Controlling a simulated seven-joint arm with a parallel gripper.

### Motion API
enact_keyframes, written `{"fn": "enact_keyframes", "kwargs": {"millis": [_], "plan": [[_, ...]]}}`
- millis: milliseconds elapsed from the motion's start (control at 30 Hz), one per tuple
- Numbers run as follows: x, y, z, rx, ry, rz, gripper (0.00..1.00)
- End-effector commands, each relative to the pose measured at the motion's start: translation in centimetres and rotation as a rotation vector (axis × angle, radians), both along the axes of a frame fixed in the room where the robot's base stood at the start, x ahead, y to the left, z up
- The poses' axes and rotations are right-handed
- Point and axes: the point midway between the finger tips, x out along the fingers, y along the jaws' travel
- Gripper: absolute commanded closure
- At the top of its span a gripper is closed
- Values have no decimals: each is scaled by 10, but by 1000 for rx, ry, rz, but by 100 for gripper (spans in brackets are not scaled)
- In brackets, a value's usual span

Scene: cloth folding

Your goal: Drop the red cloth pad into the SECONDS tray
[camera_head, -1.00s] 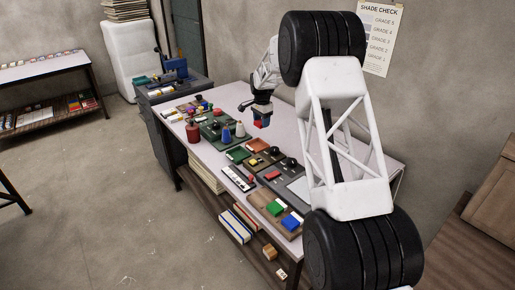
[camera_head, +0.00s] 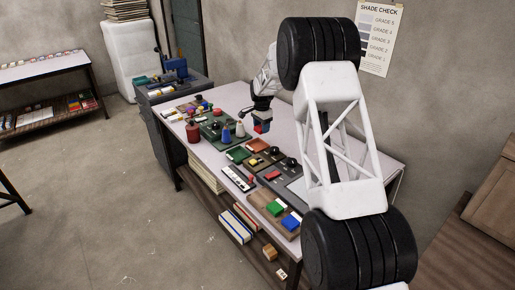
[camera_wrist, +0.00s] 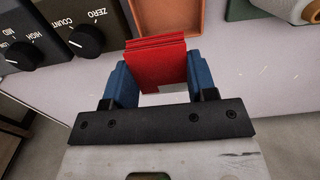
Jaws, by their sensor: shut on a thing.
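My gripper (camera_wrist: 158,78) is shut on the red cloth pad (camera_wrist: 157,62), which sits between its blue fingers in the wrist view. In the head view my gripper (camera_head: 262,127) is above the far part of the table, with a bit of red between its fingers. An orange-brown tray (camera_wrist: 203,14) lies just beyond the pad in the wrist view and is partly cut off by the frame's top. It shows in the head view as a small orange-brown tray (camera_head: 258,144). No label on it is readable, so I cannot tell if it is the SECONDS tray.
A dark box with COUNT and ZERO knobs (camera_wrist: 87,38) stands left of the tray. A green tray (camera_head: 238,154) is near the orange-brown one. Pale tabletop (camera_wrist: 255,75) is clear at the right.

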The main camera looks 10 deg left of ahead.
Motion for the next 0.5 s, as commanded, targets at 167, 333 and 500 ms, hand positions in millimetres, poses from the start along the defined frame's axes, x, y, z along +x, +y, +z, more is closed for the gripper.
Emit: {"fn": "enact_keyframes", "kwargs": {"millis": [167,333,500], "plan": [[1,0,-15,0,-1,0,70],[0,0,-25,0,-1,0,70],[0,0,-28,0,-1,0,70]]}}
